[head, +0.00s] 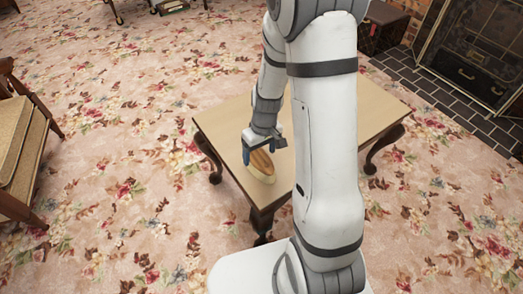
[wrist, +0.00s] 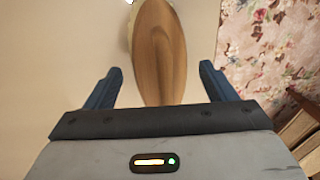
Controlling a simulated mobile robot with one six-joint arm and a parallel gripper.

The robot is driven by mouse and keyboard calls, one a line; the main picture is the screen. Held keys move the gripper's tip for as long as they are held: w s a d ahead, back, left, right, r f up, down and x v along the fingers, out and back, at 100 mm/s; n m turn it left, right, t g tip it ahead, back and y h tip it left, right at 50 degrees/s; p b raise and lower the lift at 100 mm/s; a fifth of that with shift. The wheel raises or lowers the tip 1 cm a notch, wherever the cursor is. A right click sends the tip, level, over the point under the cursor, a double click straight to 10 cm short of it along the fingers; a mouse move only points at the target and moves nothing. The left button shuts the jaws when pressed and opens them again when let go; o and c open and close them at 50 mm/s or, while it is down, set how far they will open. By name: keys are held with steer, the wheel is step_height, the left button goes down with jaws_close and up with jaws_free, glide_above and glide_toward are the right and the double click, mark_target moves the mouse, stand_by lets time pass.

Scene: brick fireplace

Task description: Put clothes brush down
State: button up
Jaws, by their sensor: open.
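The clothes brush (head: 261,165) has a brown wooden back and pale bristles below it. It rests on the light wooden table (head: 335,110), near the table's left front corner. In the wrist view the brush's wooden back (wrist: 160,55) lies lengthwise between the two blue fingers, with a gap on each side. My gripper (head: 263,145) is open just above the brush; in the wrist view its fingertips (wrist: 159,80) stand apart and do not touch the brush. My arm hides part of the tabletop in the head view.
A wooden chair (head: 25,150) stands at the left. A dark fireplace (head: 480,55) with a black tiled hearth (head: 440,100) is at the upper right, next to a dark box (head: 385,28). Bare tabletop lies behind the brush. Floral carpet (head: 110,130) surrounds the table.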

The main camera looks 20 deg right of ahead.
step_height(320, 180, up, 11)
steer(key=d+p, duration=0.1)
steer(key=p, duration=0.3)
steer(key=s+r+m+t+h, duration=0.1)
steer(key=s+r+m, duration=0.2)
steer(key=s+r, duration=0.9)
steer(key=shift+s+a+r+m+t, duration=0.25)
steer(key=shift+s+a+m+t, duration=0.1)
steer(key=shift+s, duration=0.65)
